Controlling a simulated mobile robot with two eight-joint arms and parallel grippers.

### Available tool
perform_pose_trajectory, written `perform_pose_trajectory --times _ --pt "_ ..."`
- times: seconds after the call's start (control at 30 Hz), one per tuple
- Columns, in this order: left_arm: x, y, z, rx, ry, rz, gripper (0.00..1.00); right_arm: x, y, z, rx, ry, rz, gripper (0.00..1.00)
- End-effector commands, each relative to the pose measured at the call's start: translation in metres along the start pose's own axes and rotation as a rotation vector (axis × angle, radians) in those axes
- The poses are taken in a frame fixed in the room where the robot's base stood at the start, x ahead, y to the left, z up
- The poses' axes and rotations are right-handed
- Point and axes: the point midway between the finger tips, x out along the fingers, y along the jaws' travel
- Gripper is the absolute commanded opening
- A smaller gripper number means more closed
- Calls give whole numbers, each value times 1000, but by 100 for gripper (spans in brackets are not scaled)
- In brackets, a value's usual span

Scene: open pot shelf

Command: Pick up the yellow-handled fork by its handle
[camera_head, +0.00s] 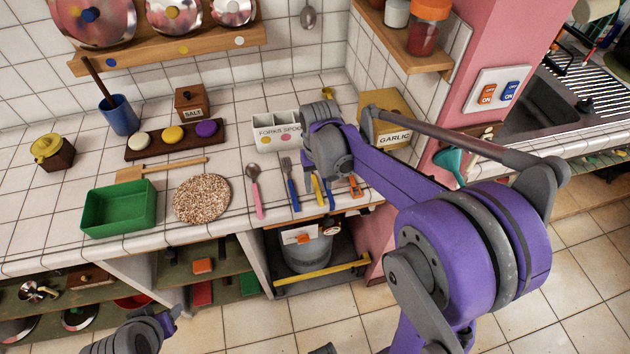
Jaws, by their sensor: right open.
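The yellow handle (317,190) of a utensil lies near the counter's front edge, pointing toward me. Its head is hidden behind my right wrist, so I cannot see whether it has tines. My right gripper (326,186) hangs over this spot from the right, open, with its fingers largely hidden by the wrist. I cannot tell whether a finger touches the handle. A blue-handled fork (292,190) lies just left of it, and a pink-handled spoon (256,192) lies farther left. At the bottom left only part of my left arm shows; its gripper is out of view.
A white FORKS/SPOONS holder (272,147) stands behind the utensils. A GARLIC box (392,139) is at the back right, near the pink wall. A round cork-like mat (202,200) and green tray (119,207) lie left. Open shelves sit below the counter edge.

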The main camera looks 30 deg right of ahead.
Motion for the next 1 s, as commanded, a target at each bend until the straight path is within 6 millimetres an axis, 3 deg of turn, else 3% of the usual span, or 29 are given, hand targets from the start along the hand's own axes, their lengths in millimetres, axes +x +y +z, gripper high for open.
perform_pose_trajectory --times 0.17,0.4,0.43,0.73,1.0 --pt "1 0 1 0 -1 0 50 21 0 0 0 0 0 54" --pt "1 0 1 0 -1 0 50 23 0 0 0 0 0 54" --pt "1 0 1 0 -1 0 50 23 0 0 0 0 0 52" --pt "1 0 1 0 -1 0 50 23 0 0 0 0 0 0" --pt "1 0 1 0 -1 0 50 23 0 0 0 0 0 0"
